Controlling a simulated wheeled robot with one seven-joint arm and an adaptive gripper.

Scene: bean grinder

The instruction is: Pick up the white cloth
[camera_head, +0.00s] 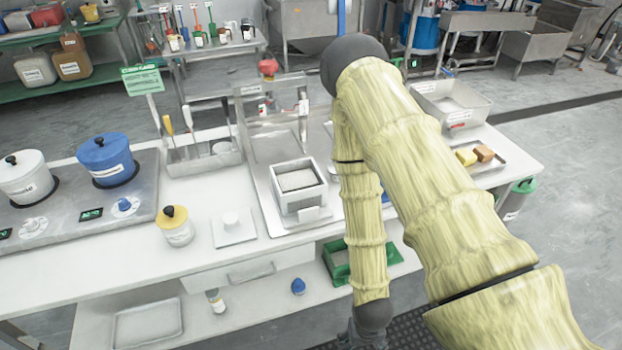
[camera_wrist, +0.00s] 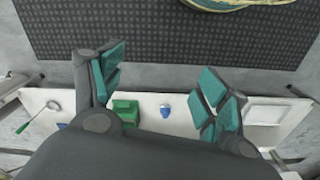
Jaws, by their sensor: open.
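I cannot make out a white cloth for certain in either view. Beyond the fingers lie a green box (camera_wrist: 126,111) and a small blue item (camera_wrist: 165,110). In the head view my arm hangs in front of the counter, and the gripper is mostly cut off at the bottom edge.
The white counter (camera_head: 120,262) holds a blue pot (camera_head: 106,160), a white pot (camera_head: 26,178), a yellow-lidded jar (camera_head: 176,226) and a metal box (camera_head: 298,186). The lower shelf (camera_head: 250,306) holds a green bin (camera_head: 338,262) and a shallow tray (camera_head: 148,323). A dark mat (camera_wrist: 160,35) covers the floor.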

